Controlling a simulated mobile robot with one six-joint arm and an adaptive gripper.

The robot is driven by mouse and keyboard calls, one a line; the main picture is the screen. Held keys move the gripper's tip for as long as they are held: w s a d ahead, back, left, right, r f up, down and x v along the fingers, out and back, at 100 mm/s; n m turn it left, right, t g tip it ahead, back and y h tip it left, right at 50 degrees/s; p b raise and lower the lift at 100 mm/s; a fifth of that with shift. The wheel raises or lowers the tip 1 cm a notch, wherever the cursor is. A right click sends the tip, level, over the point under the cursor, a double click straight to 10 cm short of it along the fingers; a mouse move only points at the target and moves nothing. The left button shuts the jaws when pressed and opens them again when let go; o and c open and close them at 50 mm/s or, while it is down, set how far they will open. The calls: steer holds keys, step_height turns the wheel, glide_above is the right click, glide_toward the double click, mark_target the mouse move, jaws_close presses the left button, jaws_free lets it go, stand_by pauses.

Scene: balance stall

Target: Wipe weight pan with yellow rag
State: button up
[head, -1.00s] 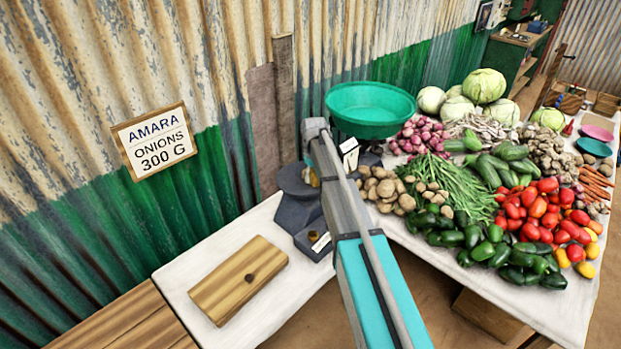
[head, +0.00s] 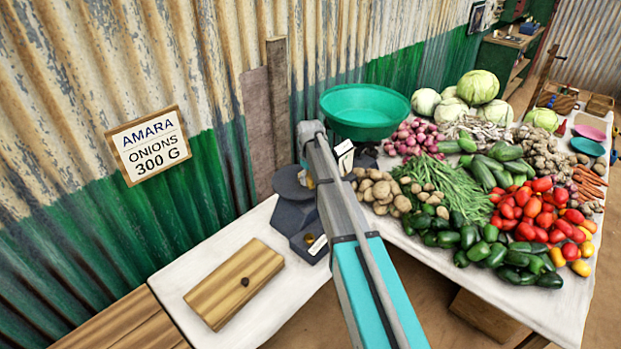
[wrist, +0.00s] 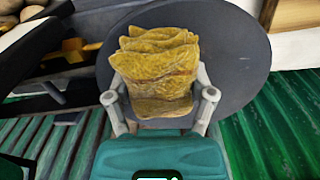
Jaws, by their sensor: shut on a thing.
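My gripper (wrist: 159,98) is shut on the yellow rag (wrist: 155,55), a folded, mustard-coloured cloth bunched up between the two fingers. The weight pan (wrist: 235,50) is a dark grey round plate, and the rag is in front of it in the wrist view. I cannot tell whether the rag touches the plate. In the head view the weight pan (head: 290,182) shows on the dark scale body (head: 296,215), left of my arm. My gripper and the rag are hidden there behind my arm.
A green basin (head: 365,105) stands at the back of the scale. A wooden block (head: 234,283) lies on the white table (head: 185,283) at the front left. Potatoes (head: 380,188), peppers and other vegetables crowd the right. A corrugated wall (head: 60,200) runs close behind the scale.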

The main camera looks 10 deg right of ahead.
mark_target(302, 188)
steer(key=shift+s+a, duration=0.55)
steer(key=shift+a, duration=0.25)
steer(key=shift+s+a, duration=0.55)
steer(key=shift+a, duration=0.25)
steer(key=shift+r, duration=0.15)
steer(key=shift+r+p, duration=2.9)
steer(key=shift+p, duration=0.25)
steer(key=shift+r, duration=0.15)
step_height(302, 188, up, 3)
steer(key=p, duration=0.3)
steer(key=shift+f, duration=0.2)
